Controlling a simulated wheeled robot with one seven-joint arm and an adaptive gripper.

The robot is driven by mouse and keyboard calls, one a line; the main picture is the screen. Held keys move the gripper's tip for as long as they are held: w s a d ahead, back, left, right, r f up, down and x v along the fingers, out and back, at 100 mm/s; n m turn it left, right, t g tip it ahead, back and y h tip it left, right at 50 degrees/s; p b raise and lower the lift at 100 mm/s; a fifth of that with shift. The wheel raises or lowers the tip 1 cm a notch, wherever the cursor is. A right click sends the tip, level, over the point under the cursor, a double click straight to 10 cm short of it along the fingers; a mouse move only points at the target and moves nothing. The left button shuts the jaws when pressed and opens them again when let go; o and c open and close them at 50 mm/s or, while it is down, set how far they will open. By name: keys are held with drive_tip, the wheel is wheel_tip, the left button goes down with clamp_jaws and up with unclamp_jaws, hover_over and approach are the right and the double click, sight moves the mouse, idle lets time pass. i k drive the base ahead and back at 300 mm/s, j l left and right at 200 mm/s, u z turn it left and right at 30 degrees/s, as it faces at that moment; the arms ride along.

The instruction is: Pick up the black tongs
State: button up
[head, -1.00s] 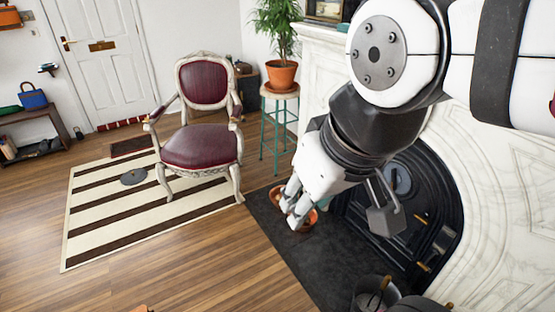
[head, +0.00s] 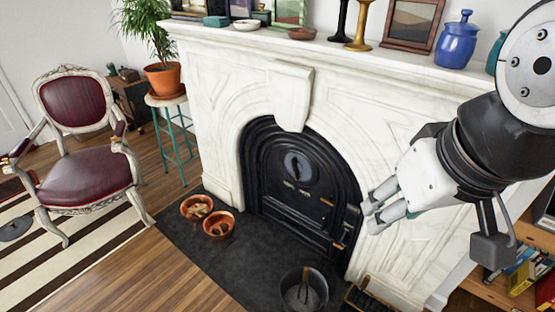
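My gripper (head: 370,217) is at the right in the head view, in front of the white marble fireplace. It points left, its two fingers look a little apart, and nothing shows between them. A dark metal bucket (head: 322,292) stands on the hearth below and to the left of my gripper. A thin dark tool (head: 303,291) stands in the bucket; it may be the black tongs, but it is too small to tell. My gripper is well above the bucket and apart from it.
Two copper bowls (head: 219,236) sit on the dark hearth slab (head: 250,262). A dark rack (head: 368,300) is right of the bucket. The mantel (head: 330,52) carries vases and frames. A red chair (head: 87,177) stands left; wood floor lies open in front.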

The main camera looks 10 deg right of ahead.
sight(306, 269)
drive_tip(key=z, duration=2.95)
drive_tip(key=k+j+z, duration=0.1)
drive_tip(key=z, duration=0.3)
drive_tip(key=k+j+z, duration=0.1)
drive_tip(key=z, duration=0.3)
drive_tip(key=k+j+z, duration=0.1)
drive_tip(key=z, duration=0.25)
drive_tip(key=k+j+z, duration=0.1)
drive_tip(key=z, duration=0.3)
drive_tip(key=k, duration=1.9)
drive_tip(key=k+u, duration=0.15)
drive_tip(key=k, duration=0.3)
drive_tip(key=k+j+u, duration=0.2)
drive_tip(key=k, duration=0.25)
drive_tip(key=k+j+u, duration=0.15)
drive_tip(key=k, duration=0.3)
drive_tip(key=u, duration=0.95)
drive_tip(key=z, duration=1.25)
drive_tip(key=i+z, duration=0.25)
drive_tip(key=i, duration=1.25)
